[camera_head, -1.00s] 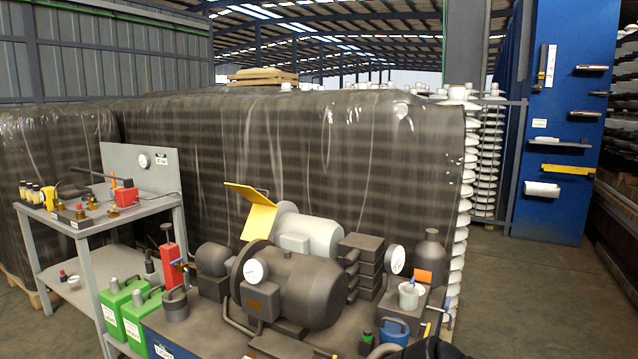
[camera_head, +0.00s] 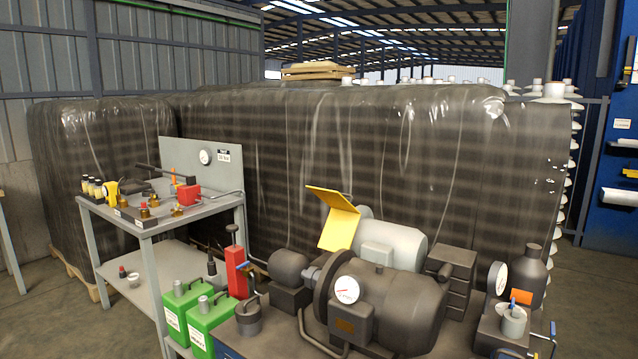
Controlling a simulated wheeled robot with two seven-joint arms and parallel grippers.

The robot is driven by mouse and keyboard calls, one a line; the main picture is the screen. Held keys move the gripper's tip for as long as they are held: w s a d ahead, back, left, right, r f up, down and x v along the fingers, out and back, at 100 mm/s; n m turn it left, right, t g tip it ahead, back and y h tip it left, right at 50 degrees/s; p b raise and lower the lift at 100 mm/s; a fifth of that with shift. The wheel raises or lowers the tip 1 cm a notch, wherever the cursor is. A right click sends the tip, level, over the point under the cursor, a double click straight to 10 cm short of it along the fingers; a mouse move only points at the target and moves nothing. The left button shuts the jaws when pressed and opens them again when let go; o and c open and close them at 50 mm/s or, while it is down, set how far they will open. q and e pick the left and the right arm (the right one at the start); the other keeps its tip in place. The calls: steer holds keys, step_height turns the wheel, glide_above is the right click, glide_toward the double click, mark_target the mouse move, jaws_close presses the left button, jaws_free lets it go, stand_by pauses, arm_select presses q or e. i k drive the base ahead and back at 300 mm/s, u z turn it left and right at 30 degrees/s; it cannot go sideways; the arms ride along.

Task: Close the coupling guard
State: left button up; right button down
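The coupling guard (camera_head: 339,219) is a bent yellow plate. It stands raised and tilted open above the coupling, behind the dark pump and motor unit on the blue bench. Its upper flap leans up to the left. A light grey motor (camera_head: 389,246) sits just to its right, and a large dark cylindrical body (camera_head: 389,306) with a white gauge (camera_head: 346,289) is in front. The coupling under the guard is mostly hidden. Neither of my grippers shows in the head view.
A grey cart (camera_head: 145,229) with small tools and a gauge panel stands at the left. A dark bottle (camera_head: 531,272) and a gauge stand at the right. Wrapped pallets close off the back.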

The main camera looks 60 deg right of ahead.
mark_target(342, 221)
steer(key=i, duration=2.4)
steer(key=z, duration=1.25)
